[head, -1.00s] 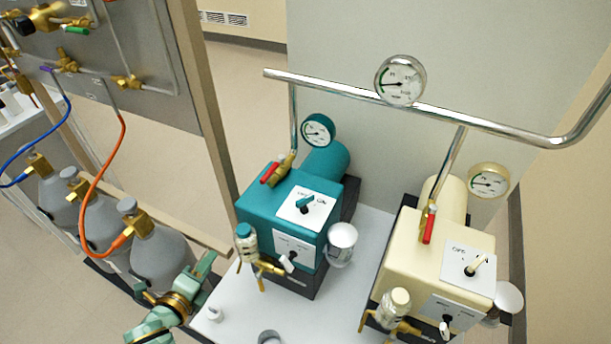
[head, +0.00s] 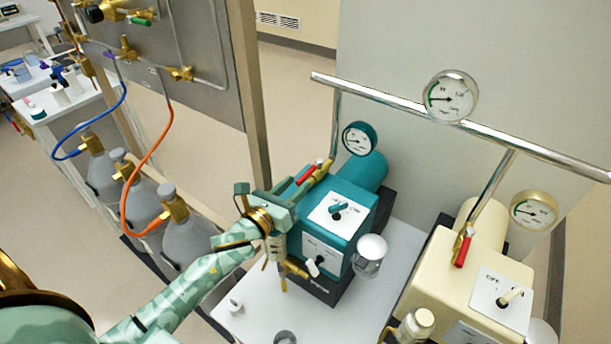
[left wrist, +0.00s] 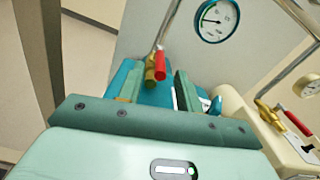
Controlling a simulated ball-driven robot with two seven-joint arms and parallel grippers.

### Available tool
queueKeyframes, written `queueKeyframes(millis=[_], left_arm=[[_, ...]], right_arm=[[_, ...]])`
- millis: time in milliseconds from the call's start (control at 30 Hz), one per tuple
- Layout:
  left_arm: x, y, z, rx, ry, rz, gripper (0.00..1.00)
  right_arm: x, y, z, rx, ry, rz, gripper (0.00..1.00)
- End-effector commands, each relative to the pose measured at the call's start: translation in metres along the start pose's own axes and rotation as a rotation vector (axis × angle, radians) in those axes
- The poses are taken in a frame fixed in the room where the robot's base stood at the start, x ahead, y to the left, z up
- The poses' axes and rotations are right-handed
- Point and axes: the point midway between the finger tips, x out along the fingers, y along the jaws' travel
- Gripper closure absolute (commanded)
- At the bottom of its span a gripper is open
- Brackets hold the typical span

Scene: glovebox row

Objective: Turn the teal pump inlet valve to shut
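The teal pump (head: 345,200) stands on a white bench top. Its inlet valve has a brass body (head: 323,169) and a red lever (head: 306,175) at the foot of a steel pipe. In the head view the lever slants down-left, at an angle to the pipe. My left gripper (head: 294,187) is beside the pump's upper left edge, close to the lever. In the left wrist view the red lever (left wrist: 161,66) and brass body (left wrist: 151,70) appear beyond the gap between the open fingers (left wrist: 157,88); contact cannot be told. My right gripper is not in view.
The cream pump (head: 465,275) with its own red lever (head: 462,250) stands to the right. A steel rail (head: 400,103) with a gauge (head: 450,95) crosses above. A glass jar (head: 371,250) is at the pump's front.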

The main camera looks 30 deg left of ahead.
Motion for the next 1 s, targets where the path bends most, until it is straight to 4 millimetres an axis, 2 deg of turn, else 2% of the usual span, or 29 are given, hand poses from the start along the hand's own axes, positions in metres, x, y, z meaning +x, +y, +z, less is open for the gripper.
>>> queueKeyframes(millis=[100, 233, 400, 633, 767, 1000], left_arm=[[0.024, 0.0, 0.0, 0.0, -0.001, 0.0, 0.65], [0.04, 0.0, -0.001, -0.001, 0.0, 0.0, 0.65], [0.049, 0.0, -0.001, -0.002, 0.001, 0.001, 0.65], [0.049, 0.0, -0.001, -0.002, 0.001, 0.0, 0.65], [0.049, 0.0, -0.001, -0.002, 0.001, 0.0, 1.0], [0.048, 0.001, 0.0, 0.0, 0.001, -0.003, 1.0]], right_arm=[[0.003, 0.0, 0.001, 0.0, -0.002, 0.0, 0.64], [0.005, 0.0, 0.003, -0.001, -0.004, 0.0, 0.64], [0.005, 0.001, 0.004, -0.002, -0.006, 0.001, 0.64], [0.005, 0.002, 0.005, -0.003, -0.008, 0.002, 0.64], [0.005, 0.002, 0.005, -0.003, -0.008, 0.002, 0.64], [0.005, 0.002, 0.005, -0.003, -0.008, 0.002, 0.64]])
